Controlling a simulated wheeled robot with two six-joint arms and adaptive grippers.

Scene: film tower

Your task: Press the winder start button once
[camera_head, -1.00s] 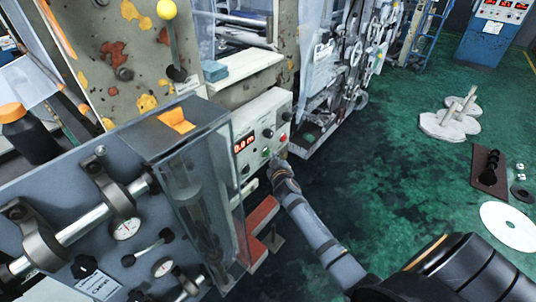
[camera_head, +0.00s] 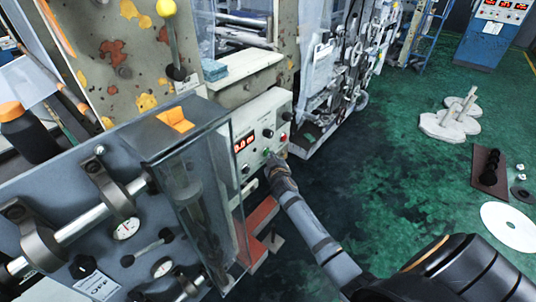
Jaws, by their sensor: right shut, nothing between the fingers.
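The winder's pale control box (camera_head: 262,128) is near the middle of the head view, with a red digital display (camera_head: 243,143), dark knobs and a red button (camera_head: 284,137). A small green button (camera_head: 266,153) shows low on its face. My right gripper (camera_head: 272,160) is shut and empty, its tip right at the lower part of this panel beside the green button. I cannot tell whether the tip touches the button. The gripper partly hides the panel's lower right edge. My left gripper is not in view.
A clear guard (camera_head: 205,195) and grey machine plate with shafts stand left of the box. A red bar (camera_head: 262,215) lies below it.

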